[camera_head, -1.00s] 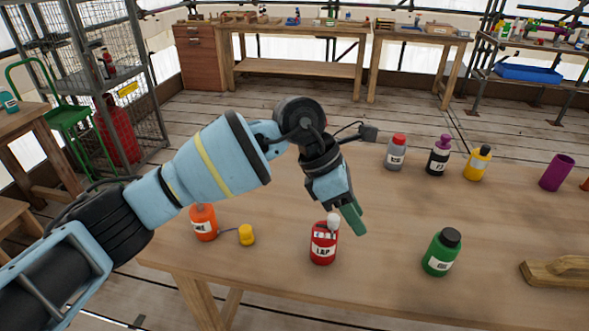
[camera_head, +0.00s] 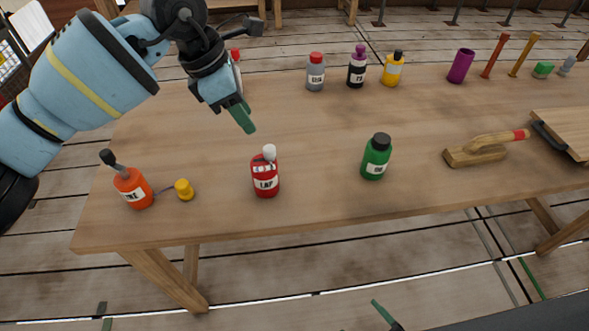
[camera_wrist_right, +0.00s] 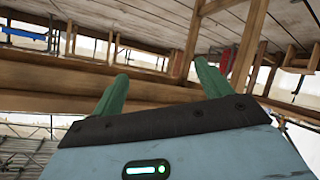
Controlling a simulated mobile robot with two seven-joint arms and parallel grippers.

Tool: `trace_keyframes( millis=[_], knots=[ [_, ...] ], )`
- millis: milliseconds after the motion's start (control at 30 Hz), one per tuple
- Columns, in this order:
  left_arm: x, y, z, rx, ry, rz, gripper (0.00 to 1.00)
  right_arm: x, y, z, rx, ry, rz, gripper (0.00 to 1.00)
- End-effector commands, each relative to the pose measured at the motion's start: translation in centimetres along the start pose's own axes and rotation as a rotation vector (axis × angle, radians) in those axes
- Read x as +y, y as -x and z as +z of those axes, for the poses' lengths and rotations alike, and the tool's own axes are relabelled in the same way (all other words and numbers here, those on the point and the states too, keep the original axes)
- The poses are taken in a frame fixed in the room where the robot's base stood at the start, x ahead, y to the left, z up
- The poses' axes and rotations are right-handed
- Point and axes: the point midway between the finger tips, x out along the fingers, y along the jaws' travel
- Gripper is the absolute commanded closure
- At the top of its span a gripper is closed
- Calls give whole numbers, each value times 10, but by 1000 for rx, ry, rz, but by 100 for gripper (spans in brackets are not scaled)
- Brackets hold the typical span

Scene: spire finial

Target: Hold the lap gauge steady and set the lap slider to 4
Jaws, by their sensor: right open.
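A red container with a white label reading LAP (camera_head: 265,184) stands upright near the table's front edge in the head view. A small white rounded piece (camera_head: 269,153) is at its top. No scale or number can be read on it. My left gripper (camera_head: 243,117) is above and behind it in the picture, apart from it, with its green fingertips pointing down. Its fingers overlap from this side, so its opening cannot be told. My right gripper (camera_wrist_right: 162,70) is open and empty in the right wrist view. A green fingertip (camera_head: 384,312) shows below the table in the head view.
An orange bottle (camera_head: 133,190) and a yellow cap (camera_head: 184,190) are left of the LAP container; a green bottle (camera_head: 376,158) is right. Several bottles (camera_head: 357,68) stand behind. A wooden float (camera_head: 476,153) lies at right. The table (camera_head: 310,130) is clear in the middle.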

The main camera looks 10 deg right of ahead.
Motion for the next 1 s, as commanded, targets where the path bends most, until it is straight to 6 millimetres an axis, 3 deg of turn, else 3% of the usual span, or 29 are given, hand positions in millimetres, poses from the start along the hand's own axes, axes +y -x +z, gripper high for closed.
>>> trace_keyframes(
  millis=[33,200,500,600,767,1000],
  knots=[
    [0,0,0,0,0,0,64,12,-15,-22,86,112,24,23],
    [0,0,0,0,0,0,64,43,-46,-93,361,503,126,23],
    [0,0,0,-1,0,0,64,67,-60,-205,814,1191,382,23],
    [0,0,0,-1,0,0,64,69,-60,-232,949,1415,482,23],
    [0,0,0,-1,0,0,64,72,-67,-260,1114,1769,641,23],
    [0,0,0,-1,0,0,64,91,-113,-279,1135,2266,820,23]
  ],
)
